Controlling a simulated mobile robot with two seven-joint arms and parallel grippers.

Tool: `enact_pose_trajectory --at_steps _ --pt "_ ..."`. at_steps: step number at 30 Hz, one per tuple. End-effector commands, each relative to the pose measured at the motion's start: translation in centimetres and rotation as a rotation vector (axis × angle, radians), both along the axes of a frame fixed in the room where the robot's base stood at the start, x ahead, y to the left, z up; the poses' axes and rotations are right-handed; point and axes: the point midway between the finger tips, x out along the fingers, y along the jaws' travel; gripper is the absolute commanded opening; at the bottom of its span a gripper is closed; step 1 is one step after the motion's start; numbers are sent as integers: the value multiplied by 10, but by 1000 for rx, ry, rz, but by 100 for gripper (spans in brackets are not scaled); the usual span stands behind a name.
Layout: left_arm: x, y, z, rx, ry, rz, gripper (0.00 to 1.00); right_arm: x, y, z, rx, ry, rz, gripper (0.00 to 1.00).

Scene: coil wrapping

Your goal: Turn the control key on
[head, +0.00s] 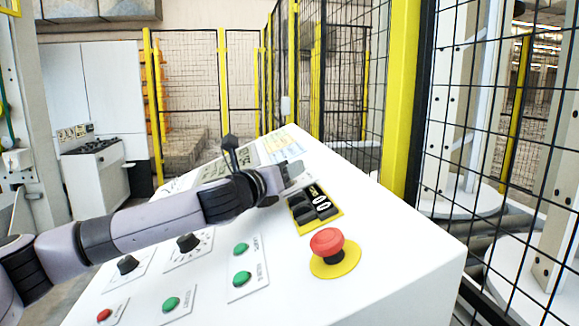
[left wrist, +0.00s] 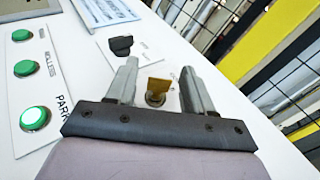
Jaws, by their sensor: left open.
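The control key (left wrist: 157,87) is a small brass-coloured key standing in a round lock on the white control panel, in the left wrist view. My left gripper (left wrist: 159,72) is open, with one grey finger on each side of the key. I see a gap between the key and each finger. In the head view my left gripper (head: 284,174) is low over the middle of the sloping panel (head: 390,235), and the key is hidden behind it. My right gripper is not in view.
A red emergency button (head: 327,242) on a yellow disc and a black switch block (head: 314,206) are right of my gripper. Green buttons (head: 241,278) and black knobs (head: 188,242) are nearer. A black knob (left wrist: 121,45) stands beyond the left finger. Yellow-posted fencing (head: 402,100) runs behind.

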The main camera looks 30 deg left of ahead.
Motion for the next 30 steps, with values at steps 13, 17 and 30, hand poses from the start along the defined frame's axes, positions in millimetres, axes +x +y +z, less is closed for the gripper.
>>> enact_pose_trajectory --at_steps 13,17,30 --pt "23 -1 0 0 -1 -1 52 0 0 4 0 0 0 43" --pt "23 -1 0 0 -1 -1 52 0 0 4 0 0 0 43" --pt "22 -1 0 2 -4 -7 1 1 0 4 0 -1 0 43"
